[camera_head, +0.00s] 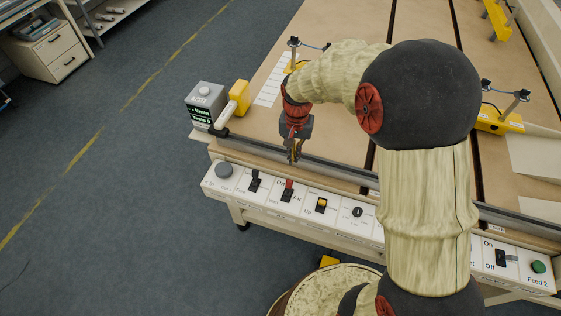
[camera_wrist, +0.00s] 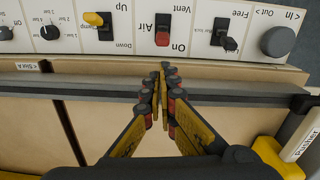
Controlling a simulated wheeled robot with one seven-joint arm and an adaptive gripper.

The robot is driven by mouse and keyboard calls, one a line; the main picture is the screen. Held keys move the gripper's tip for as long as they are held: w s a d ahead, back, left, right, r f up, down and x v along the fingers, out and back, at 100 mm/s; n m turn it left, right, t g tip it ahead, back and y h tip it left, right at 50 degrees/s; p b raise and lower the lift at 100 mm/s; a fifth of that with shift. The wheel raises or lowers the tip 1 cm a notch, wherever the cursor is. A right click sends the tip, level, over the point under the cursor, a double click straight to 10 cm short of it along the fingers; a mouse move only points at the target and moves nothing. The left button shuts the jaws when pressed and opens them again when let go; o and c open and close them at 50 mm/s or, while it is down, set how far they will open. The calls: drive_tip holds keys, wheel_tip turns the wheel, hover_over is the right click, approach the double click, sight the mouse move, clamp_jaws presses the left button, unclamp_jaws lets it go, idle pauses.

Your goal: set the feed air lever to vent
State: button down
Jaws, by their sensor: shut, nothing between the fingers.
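The feed air lever (camera_head: 289,185) has a red tip and a black base on the white control panel. It also shows in the wrist view (camera_wrist: 162,38), where the panel is upside down. Its red tip lies at the "On" end, on the side towards the table; "Vent" is marked at the opposite end. My gripper (camera_head: 294,156) is shut and empty, pointing down over the rail just behind the panel. In the wrist view its fingertips (camera_wrist: 165,72) are together, a little short of the red tip and in line with it, apart from it.
A black lever (camera_wrist: 223,38) and a grey knob (camera_wrist: 279,41) sit on one side of the air lever; a yellow up/down lever (camera_wrist: 93,18) sits on the other. A metal rail (camera_wrist: 230,99) runs behind the panel. A yellow pusher (camera_head: 239,97) stands at the table's corner.

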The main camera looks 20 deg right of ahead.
sight(293, 171)
drive_tip(key=shift+w+r+m, duration=0.1)
drive_tip(key=shift+r+m, duration=0.05)
drive_tip(key=shift+m, duration=0.35)
wheel_tip(293, 171, down, 10)
drive_tip(key=shift+d+b, duration=0.1)
drive_tip(key=shift+b, duration=1.15)
